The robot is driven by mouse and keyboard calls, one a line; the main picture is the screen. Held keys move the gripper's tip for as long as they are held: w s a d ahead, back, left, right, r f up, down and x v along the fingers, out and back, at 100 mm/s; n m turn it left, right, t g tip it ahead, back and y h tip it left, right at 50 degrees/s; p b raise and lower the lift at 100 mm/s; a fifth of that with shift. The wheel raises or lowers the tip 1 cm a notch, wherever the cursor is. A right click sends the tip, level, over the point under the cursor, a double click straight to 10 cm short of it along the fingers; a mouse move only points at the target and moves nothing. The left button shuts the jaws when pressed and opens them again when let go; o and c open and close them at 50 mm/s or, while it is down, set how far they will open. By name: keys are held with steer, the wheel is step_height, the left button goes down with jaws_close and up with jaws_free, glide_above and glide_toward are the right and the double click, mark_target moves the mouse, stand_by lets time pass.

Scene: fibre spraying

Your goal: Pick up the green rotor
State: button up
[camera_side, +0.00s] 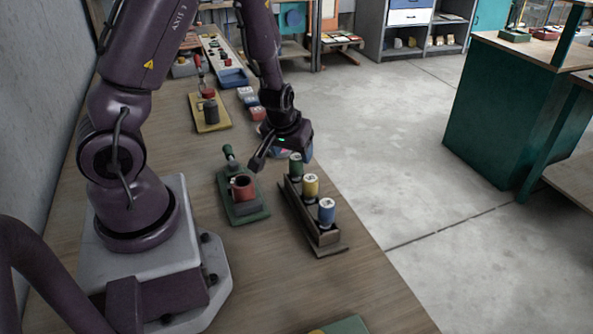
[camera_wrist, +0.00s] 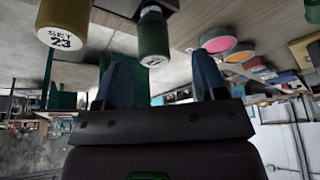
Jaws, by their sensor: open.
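The green rotor (camera_side: 295,166) is a small cylinder with a pale end cap, standing upright at the far end of a brown rack (camera_side: 326,238). A yellow rotor (camera_side: 311,187) and a blue rotor (camera_side: 326,211) stand in the same rack. My gripper (camera_side: 284,158) is beside the far end of the rack, close to the green rotor. In the wrist view, which is upside down, my gripper (camera_wrist: 162,72) has its fingers apart with nothing between them. The green rotor (camera_wrist: 153,36) is just ahead, left of the middle of the gap. The yellow rotor (camera_wrist: 64,15) is further left.
A yellow tray (camera_side: 212,123) with a dark cylinder stands farther back. The bench's right edge runs close to the rack. The bench in front is mostly clear.

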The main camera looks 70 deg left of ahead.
mark_target(296, 157)
steer(key=shift+d+x, duration=0.15)
steer(key=shift+x, duration=1.2)
steer(key=shift+d+x, duration=0.1)
steer(key=shift+x, duration=1.2)
steer(key=shift+w, duration=0.15)
steer(key=c, duration=1.2)
steer(key=shift+r, duration=0.1)
